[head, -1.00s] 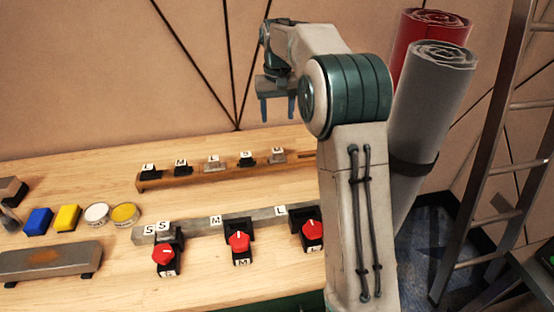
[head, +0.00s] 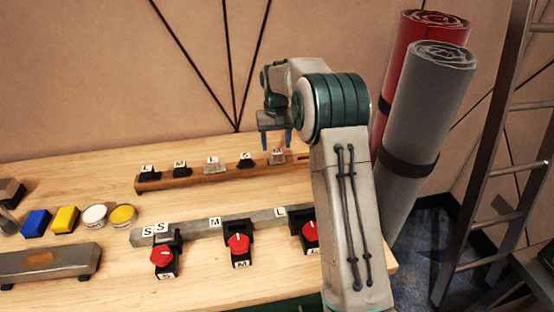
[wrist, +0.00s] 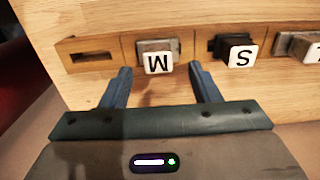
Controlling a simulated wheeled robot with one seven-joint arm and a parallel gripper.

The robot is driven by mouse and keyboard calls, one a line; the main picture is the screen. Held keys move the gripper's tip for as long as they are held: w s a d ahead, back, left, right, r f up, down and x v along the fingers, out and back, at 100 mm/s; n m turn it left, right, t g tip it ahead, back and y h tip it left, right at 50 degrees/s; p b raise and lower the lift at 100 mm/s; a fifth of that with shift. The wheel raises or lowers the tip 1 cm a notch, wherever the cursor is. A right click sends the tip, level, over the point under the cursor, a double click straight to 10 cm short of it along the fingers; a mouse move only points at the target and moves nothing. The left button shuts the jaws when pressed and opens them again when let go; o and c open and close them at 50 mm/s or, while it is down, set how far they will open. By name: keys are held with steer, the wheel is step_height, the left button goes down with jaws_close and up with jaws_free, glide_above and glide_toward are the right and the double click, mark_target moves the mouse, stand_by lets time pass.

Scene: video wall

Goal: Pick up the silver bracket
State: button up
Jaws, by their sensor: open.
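A silver bracket (head: 277,160) with a white letter tag sits at the right end of the wooden rack (head: 215,177) at the back of the table. In the wrist view this silver bracket (wrist: 156,47) lies ahead of the gap between my fingertips. My gripper (head: 277,143) is open, empty and pointing down, close above that bracket. In the wrist view my gripper (wrist: 160,70) shows both fingers apart, with nothing between them. A second silver bracket (head: 211,169), tagged L, sits mid-rack and shows partly at the wrist view's right edge (wrist: 292,43).
A black bracket tagged S (head: 245,162) sits between the silver ones, with more black ones to the left. An empty slot (wrist: 92,56) lies beside the end bracket. In front stands a grey rail (head: 190,226) with red-knobbed clamps (head: 239,244). Rolled mats (head: 425,120) stand at the right.

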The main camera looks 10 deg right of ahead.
mark_target(277, 151)
step_height(277, 151, down, 4)
steer(key=shift+s+d+f, duration=0.1)
steer(key=shift+s, duration=0.05)
steer(key=c, duration=0.7)
steer(key=shift+c, duration=0.4)
steer(key=shift+r, duration=0.7)
step_height(277, 151, up, 3)
steer(key=shift+f, duration=0.2)
steer(key=s+d+r+b, duration=0.1)
steer(key=s+d+r, duration=0.4)
steer(key=s, duration=0.5)
step_height(277, 151, up, 2)
steer(key=shift+s+r, duration=0.1)
steer(key=shift+s, duration=0.15)
